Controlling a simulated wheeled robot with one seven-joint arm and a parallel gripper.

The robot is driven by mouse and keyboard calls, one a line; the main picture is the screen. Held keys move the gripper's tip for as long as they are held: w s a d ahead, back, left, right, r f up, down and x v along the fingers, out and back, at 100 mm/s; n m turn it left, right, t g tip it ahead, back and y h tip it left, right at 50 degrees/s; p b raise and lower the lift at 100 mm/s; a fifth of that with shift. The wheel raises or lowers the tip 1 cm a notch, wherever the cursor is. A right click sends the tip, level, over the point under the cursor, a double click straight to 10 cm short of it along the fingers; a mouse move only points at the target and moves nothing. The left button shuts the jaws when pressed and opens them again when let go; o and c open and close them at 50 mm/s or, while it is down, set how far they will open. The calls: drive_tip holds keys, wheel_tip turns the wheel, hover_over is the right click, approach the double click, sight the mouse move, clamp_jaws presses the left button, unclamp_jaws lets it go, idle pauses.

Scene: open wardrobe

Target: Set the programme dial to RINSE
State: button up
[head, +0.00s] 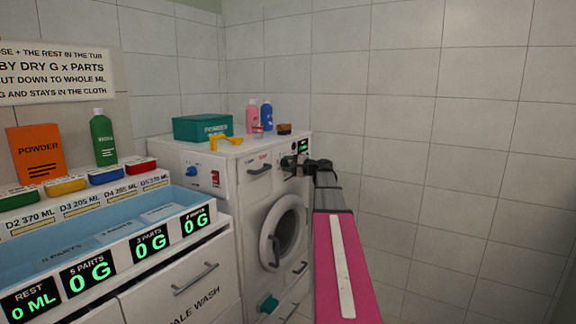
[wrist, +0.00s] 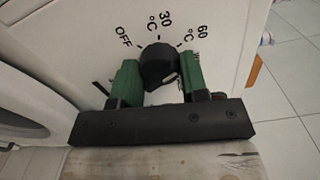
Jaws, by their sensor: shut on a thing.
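The programme dial (wrist: 158,64) is a round black knob on the white front panel of the washing machine (head: 244,215). In the wrist view the labels OFF, 30 °C and 60 °C stand around it. Another label beside the right finger is partly covered and unreadable. I see no RINSE label. A short pale mark on the knob lies at its lower right, towards the right finger. My gripper (wrist: 160,77) has its green fingers on both sides of the knob and is shut on it. In the head view my gripper (head: 293,166) is at the panel's upper right and hides the dial.
A small green display (head: 303,146) is beside my gripper. The round door (head: 283,231) is below. A teal powder box (head: 203,127), a yellow item (head: 226,142) and bottles (head: 266,115) stand on top. A tub counter (head: 120,245) is at left; tiled wall is at right.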

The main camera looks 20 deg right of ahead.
drive_tip(key=m, duration=0.5)
drive_tip(key=shift+m, duration=0.3)
drive_tip(key=m, duration=0.9)
drive_tip(key=shift+m, duration=0.4)
drive_tip(key=m, duration=0.4)
drive_tip(key=shift+f+m, duration=0.1)
drive_tip(key=shift+m, duration=0.3)
drive_tip(key=shift+s, duration=0.1)
drive_tip(key=o, duration=0.9)
